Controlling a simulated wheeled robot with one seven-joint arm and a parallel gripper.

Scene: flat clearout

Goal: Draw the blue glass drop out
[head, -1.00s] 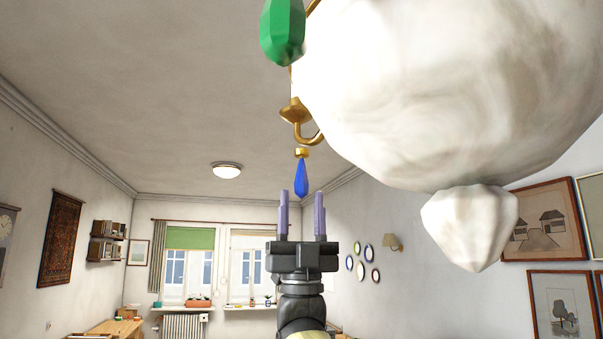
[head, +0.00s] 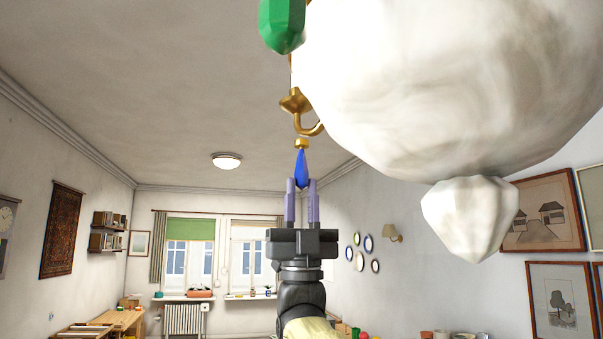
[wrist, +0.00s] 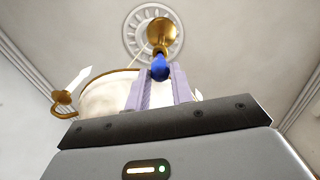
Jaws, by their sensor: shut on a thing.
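My gripper (head: 301,183) points straight up from below and is shut on the lower part of the drop. Its two purple fingers stand on either side of the drop's tip. In the wrist view the blue drop (wrist: 160,68) shows between the fingertips, with a brass piece (wrist: 160,32) above it.
A large white lamp bowl (head: 440,80) with a white pendant (head: 470,215) fills the upper right, close to my gripper. A green glass drop (head: 282,25) hangs above on the left. Open air lies to the left. A wooden desk (head: 110,322) stands far below.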

